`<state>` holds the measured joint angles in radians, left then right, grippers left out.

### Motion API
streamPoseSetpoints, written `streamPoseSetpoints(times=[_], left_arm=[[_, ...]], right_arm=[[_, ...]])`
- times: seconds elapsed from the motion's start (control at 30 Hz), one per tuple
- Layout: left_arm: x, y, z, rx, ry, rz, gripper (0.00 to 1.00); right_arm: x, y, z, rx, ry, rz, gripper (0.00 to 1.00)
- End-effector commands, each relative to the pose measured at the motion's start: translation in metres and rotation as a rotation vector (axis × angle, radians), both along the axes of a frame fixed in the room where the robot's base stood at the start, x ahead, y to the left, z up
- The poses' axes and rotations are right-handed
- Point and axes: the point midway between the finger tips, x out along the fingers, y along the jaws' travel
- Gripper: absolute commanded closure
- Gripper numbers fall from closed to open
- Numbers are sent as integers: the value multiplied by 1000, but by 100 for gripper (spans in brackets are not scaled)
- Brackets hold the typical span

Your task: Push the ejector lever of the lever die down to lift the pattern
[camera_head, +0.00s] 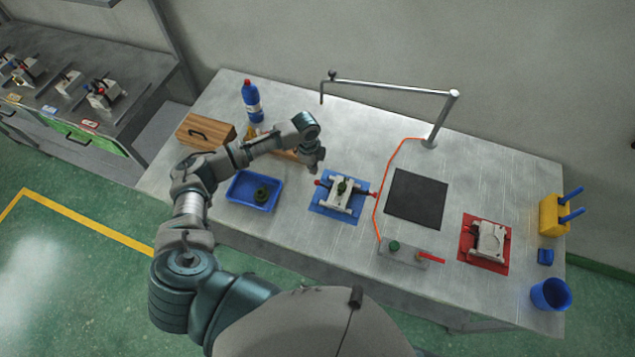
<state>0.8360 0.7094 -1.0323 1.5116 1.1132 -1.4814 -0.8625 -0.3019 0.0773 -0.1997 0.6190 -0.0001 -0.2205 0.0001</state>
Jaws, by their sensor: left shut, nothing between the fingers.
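A pale metal die (341,193) with a dark green round part on top sits on a blue mat (327,209) near the middle of the bench. A red-tipped lever (319,183) sticks out on its left side, and another red tip (374,195) shows on its right. My left gripper (314,169) is shut and empty, pointing down just above and behind the left red tip. I cannot tell whether it touches the lever. A second pale die (489,241) sits on a red mat (469,255) at the right. My right gripper is not in view.
A blue tray (237,191) holds a dark green item (262,194). A wooden box (205,131) and a blue bottle (252,101) stand behind. A jointed metal arm (390,87) and orange cable (386,178) flank a black mat (416,198). A blue cup (551,295) stands right.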

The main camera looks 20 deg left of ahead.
Motion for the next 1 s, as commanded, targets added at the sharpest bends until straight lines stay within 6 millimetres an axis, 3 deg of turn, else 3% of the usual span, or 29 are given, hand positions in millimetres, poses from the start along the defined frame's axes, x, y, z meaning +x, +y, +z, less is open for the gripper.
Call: streamPoseSetpoints(times=[0.17,0.5,1.0], left_arm=[[0,-1,-22,0,0,0,100],[0,-5,-61,0,0,0,100],[0,-6,-64,0,0,0,100]], right_arm=[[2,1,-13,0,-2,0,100],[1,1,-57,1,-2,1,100],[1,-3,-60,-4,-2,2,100]])
